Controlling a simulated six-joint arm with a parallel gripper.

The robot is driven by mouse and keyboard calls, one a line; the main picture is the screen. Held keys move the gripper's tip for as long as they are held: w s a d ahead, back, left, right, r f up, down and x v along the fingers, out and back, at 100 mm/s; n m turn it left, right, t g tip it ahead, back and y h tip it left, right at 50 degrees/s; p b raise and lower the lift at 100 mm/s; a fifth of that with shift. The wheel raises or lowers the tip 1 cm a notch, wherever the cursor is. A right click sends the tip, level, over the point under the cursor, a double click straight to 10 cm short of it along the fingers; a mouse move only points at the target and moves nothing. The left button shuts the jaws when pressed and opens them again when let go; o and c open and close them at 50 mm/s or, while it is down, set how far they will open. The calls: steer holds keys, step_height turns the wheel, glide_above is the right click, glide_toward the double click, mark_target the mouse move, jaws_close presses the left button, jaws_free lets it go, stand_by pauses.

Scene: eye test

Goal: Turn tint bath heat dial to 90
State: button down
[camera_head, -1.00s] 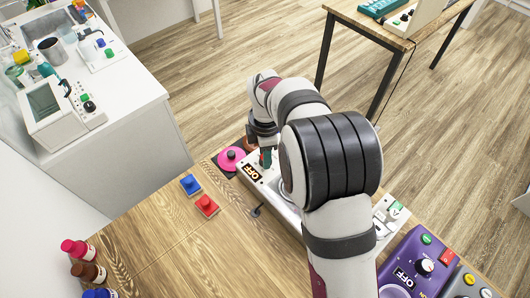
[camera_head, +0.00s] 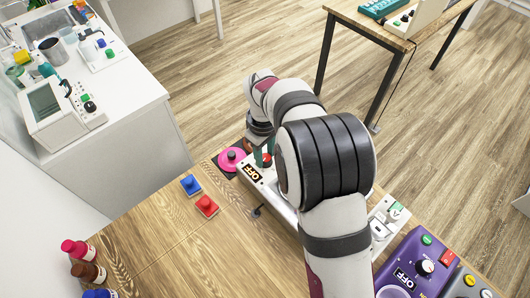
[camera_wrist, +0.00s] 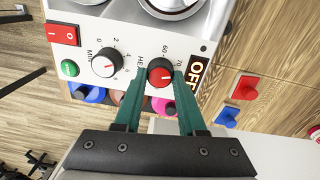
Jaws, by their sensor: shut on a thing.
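The white tint bath unit (camera_wrist: 120,18) fills the upper part of the wrist view, with its black OFF display (camera_wrist: 193,75) beside the heat dial. The heat dial (camera_wrist: 160,76) is black-rimmed with a red face and a pale pointer mark; "60" and "70" show near it, and other numbers are hidden. My gripper (camera_wrist: 160,72) has its two green fingers on either side of the dial, shut on it. In the head view my gripper (camera_head: 265,156) is at the far left end of the unit (camera_head: 265,186), partly hidden by my arm.
On the unit are a MIN dial (camera_wrist: 106,63), a green button (camera_wrist: 69,68) and a red rocker switch (camera_wrist: 62,34). A pink knob (camera_head: 231,156) stands just left of the gripper. Blue (camera_head: 190,184) and red (camera_head: 207,205) knobs sit on the table. A purple device (camera_head: 415,265) stands at right.

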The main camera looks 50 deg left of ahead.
steer(key=m, duration=0.5)
steer(key=shift+m, duration=0.3)
steer(key=m, duration=0.5)
steer(key=shift+w, duration=0.1)
steer(key=m, duration=0.5)
steer(key=shift+d+m, duration=0.1)
steer(key=shift+m, duration=2.4)
steer(key=shift+c, duration=2.4)
jaws_free()
